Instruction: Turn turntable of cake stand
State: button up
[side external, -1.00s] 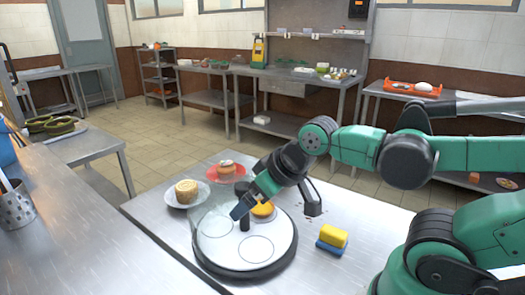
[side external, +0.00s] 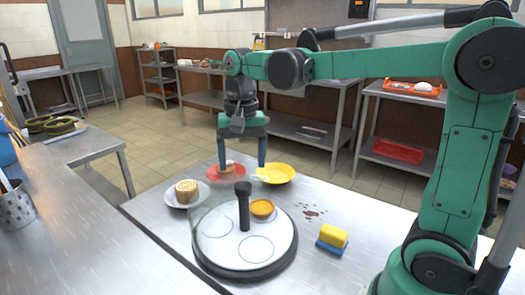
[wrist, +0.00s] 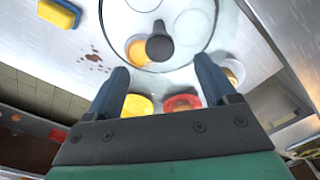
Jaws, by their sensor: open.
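The cake stand's turntable (side external: 262,250) is a round pale disc with a dark rim and circle outlines on top. A black upright knob (side external: 243,205) stands at its middle, and a clear cover section (side external: 208,222) rises at the left. In the wrist view, the knob (wrist: 159,47) and orange dish (wrist: 135,50) lie beyond the open fingers of my gripper (wrist: 162,72).
Behind the stand are a white plate (side external: 172,200) with a rolled cake, a red plate (side external: 213,178) with a pastry, and a yellow plate (side external: 280,174). A yellow-and-blue sponge (side external: 333,238) lies at the right, near brown spots (side external: 311,213). The table's front right is clear.

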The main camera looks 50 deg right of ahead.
aim_at(243, 185)
jog(key=shift+w+d+f, duration=0.1)
jog(key=shift+w+f, duration=0.05)
jog(key=shift+f, duration=2.65)
jog(key=shift+c, duration=0.2)
grip_shut()
